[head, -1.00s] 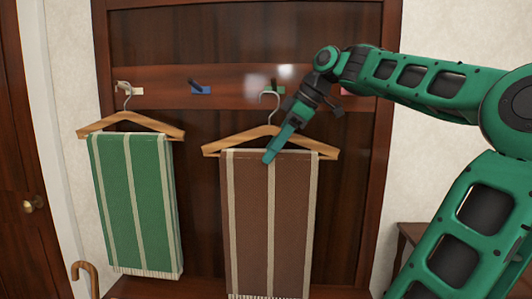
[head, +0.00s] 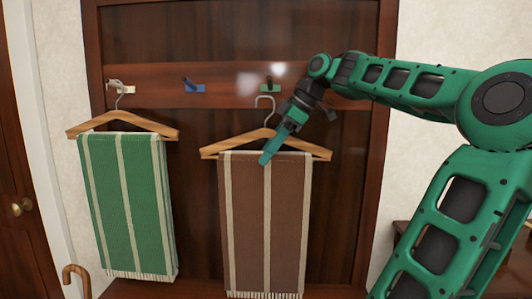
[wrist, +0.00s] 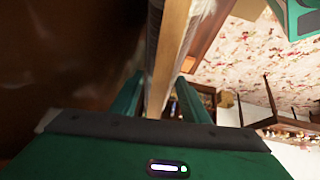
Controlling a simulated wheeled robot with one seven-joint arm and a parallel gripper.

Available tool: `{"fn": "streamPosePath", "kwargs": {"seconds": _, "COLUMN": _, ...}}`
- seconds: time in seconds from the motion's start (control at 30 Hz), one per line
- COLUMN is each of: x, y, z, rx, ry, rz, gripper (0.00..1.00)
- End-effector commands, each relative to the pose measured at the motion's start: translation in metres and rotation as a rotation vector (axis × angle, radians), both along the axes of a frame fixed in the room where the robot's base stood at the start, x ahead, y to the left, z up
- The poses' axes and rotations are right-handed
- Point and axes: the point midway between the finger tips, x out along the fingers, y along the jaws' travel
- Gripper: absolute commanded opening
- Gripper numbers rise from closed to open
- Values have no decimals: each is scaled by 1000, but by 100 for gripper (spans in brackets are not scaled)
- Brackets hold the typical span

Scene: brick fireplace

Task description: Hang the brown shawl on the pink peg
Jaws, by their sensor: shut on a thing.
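The brown shawl (head: 245,220), with cream stripes, hangs folded over a wooden hanger (head: 222,148). The hanger's metal hook (head: 264,101) is just below and left of the green peg in the picture; I cannot tell the depth gap. My gripper (head: 268,156) is shut on the hanger near its middle, just above the shawl. In the wrist view the wooden bar (wrist: 172,55) runs between my fingers (wrist: 158,98). The pink peg is not visible in the head view; my arm covers that part of the rail.
A green peg (head: 270,85) and a blue peg (head: 194,86) are on the wooden rail, the blue one bare. A green striped shawl (head: 122,205) hangs on another hanger from a whitish peg (head: 121,87) at left. A cane handle (head: 76,270) stands lower left.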

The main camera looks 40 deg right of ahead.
Motion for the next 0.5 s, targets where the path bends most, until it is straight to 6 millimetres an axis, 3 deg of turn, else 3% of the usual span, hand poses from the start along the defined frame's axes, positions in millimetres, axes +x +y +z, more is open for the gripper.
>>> {"fn": "streamPosePath", "kwargs": {"seconds": 0.1, "x": 0, "y": 0, "z": 0, "rx": 0, "ry": -2, "rz": 0, "gripper": 0}}
{"fn": "streamPosePath", "kwargs": {"seconds": 0.13, "x": 0, "y": 0, "z": -1, "rx": 0, "ry": 0, "rz": 0, "gripper": 44}}
{"fn": "streamPosePath", "kwargs": {"seconds": 0.2, "x": 0, "y": 0, "z": -1, "rx": 0, "ry": 0, "rz": 0, "gripper": 61}}
{"fn": "streamPosePath", "kwargs": {"seconds": 0.5, "x": 0, "y": 0, "z": 0, "rx": 0, "ry": 0, "rz": 0, "gripper": 61}}
